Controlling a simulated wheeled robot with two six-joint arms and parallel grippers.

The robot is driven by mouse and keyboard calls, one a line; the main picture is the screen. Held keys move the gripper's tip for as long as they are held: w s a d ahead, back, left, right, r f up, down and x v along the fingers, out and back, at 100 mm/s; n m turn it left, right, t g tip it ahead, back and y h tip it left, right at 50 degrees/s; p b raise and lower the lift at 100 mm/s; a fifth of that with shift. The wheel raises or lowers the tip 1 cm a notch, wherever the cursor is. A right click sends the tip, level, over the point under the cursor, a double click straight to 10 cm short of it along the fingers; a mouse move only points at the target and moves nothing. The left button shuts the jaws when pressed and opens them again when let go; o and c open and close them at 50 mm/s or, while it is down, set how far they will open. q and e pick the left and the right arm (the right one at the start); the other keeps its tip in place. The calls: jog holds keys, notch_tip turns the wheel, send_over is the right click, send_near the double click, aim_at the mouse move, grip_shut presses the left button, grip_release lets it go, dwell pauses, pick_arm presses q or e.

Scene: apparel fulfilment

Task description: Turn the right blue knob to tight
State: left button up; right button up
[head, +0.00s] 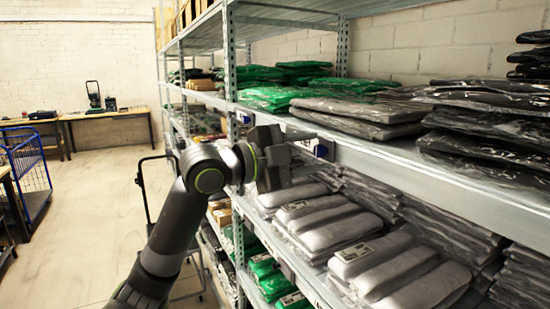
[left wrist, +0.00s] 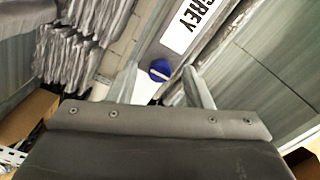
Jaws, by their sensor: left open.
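A round blue knob (left wrist: 160,70) with a pale line across its face sits on the shelf's front rail, below a white label (left wrist: 190,28) reading "GREY". In the left wrist view it shows between the two finger tips of my left gripper (left wrist: 161,84), which are apart on either side of it. I cannot tell whether they touch it. In the head view my left gripper (head: 301,148) is at the shelf front edge, and a small blue spot (head: 321,151) shows just beyond its fingers. Another bluish knob (head: 243,118) is further left on the rail. My right gripper is out of view.
The shelf rail (head: 420,175) runs along the right. Bagged grey garments (head: 330,228) fill the lower shelf close under the gripper, and green bags (head: 270,96) lie above.

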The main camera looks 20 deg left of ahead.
pick_arm(q)
jog(key=b+v, duration=1.2)
jog(key=v, duration=0.5)
dwell(0.8)
jog(key=shift+a, duration=0.1)
dwell(0.3)
